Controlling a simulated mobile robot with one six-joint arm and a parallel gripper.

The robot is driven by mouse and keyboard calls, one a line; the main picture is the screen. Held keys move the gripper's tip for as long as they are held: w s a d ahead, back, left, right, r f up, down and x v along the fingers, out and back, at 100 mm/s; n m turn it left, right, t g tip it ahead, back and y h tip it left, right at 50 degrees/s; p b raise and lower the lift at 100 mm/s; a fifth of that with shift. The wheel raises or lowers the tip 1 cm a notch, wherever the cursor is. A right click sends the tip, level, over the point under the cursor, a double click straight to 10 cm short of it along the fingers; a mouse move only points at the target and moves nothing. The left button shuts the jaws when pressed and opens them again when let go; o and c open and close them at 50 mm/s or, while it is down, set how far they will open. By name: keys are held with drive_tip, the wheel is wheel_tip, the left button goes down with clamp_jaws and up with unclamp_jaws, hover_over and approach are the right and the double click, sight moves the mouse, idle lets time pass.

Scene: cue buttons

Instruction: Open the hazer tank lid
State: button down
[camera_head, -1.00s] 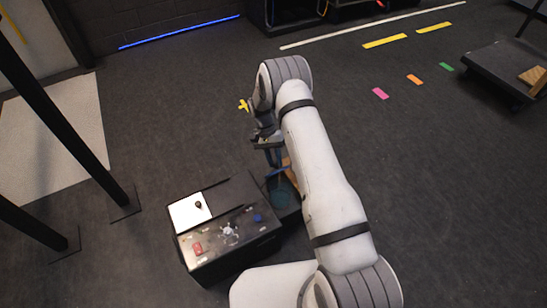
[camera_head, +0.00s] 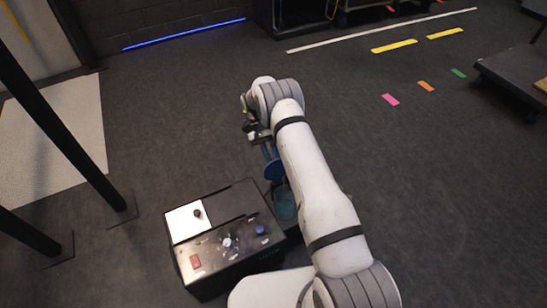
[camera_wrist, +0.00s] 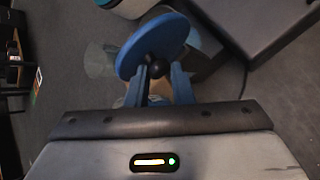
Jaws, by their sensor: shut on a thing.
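The blue disc-shaped lid (camera_head: 273,169) hangs tilted in my gripper (camera_head: 266,146), beside the dark console. A teal, see-through tank (camera_head: 285,204) stands just below it, partly hidden by my arm. In the wrist view the blue lid (camera_wrist: 150,44) is seen close up, with a black knob (camera_wrist: 156,69) on it. My gripper's blue fingers (camera_wrist: 159,74) are shut on this knob. The lid looks tilted and apart from the tank, though their exact gap is hard to judge.
A black console (camera_head: 232,225) with a white panel, red button and blue knob stands left of my arm. Black posts (camera_head: 85,160) stand further left. A dark platform (camera_head: 515,80) is at the far right. Open floor lies beyond my arm.

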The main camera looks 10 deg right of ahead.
drive_tip(key=shift+s+a+f, duration=0.3)
drive_tip(key=shift+a+f, duration=0.15)
drive_tip(key=shift+f, duration=0.1)
drive_tip(key=c, duration=1.5)
unclamp_jaws()
drive_tip(key=shift+o, duration=1.2)
drive_tip(key=shift+d, duration=0.1)
drive_tip(key=shift+d+r, duration=0.1)
drive_tip(key=p+v, duration=0.1)
drive_tip(key=v, duration=0.7)
drive_tip(key=shift+w+r, duration=0.1)
